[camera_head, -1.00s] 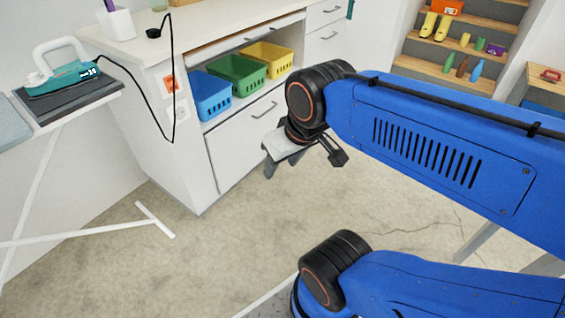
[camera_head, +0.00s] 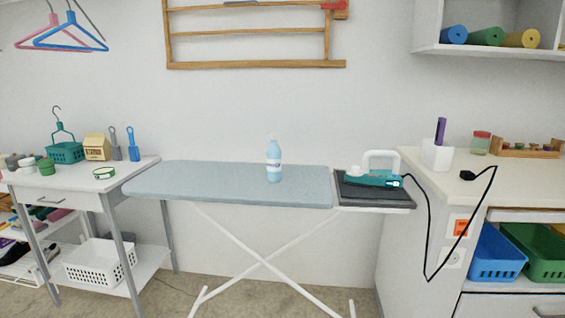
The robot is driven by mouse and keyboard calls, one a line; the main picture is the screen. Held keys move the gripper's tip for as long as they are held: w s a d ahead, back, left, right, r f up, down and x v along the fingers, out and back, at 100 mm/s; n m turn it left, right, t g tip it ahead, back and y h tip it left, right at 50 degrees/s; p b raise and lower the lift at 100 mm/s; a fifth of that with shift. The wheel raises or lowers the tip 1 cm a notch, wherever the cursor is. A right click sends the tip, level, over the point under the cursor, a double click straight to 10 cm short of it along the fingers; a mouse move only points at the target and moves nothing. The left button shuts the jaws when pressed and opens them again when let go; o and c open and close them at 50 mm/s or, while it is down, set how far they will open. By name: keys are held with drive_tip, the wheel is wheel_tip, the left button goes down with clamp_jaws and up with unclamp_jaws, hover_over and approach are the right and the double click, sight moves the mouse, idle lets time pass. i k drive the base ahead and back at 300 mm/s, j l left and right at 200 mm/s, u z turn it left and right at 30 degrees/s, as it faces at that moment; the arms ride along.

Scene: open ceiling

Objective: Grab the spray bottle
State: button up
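The spray bottle (camera_head: 273,162) is light blue with a pale label and a whitish top. It stands upright on the light blue ironing board (camera_head: 225,185), right of the board's middle and near its back. Nothing touches it. My gripper and arm are out of view.
A teal iron (camera_head: 375,178) rests on the dark pad at the board's right end, its black cord hanging by the white cabinet (camera_head: 412,235). A side table (camera_head: 85,180) with small items stands left. The board's crossed legs (camera_head: 262,262) reach the floor. Open floor lies in front.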

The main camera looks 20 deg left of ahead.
sight(274, 152)
drive_tip(key=i+j, duration=0.85)
drive_tip(key=i, duration=0.2)
drive_tip(key=k+j+u, duration=0.05)
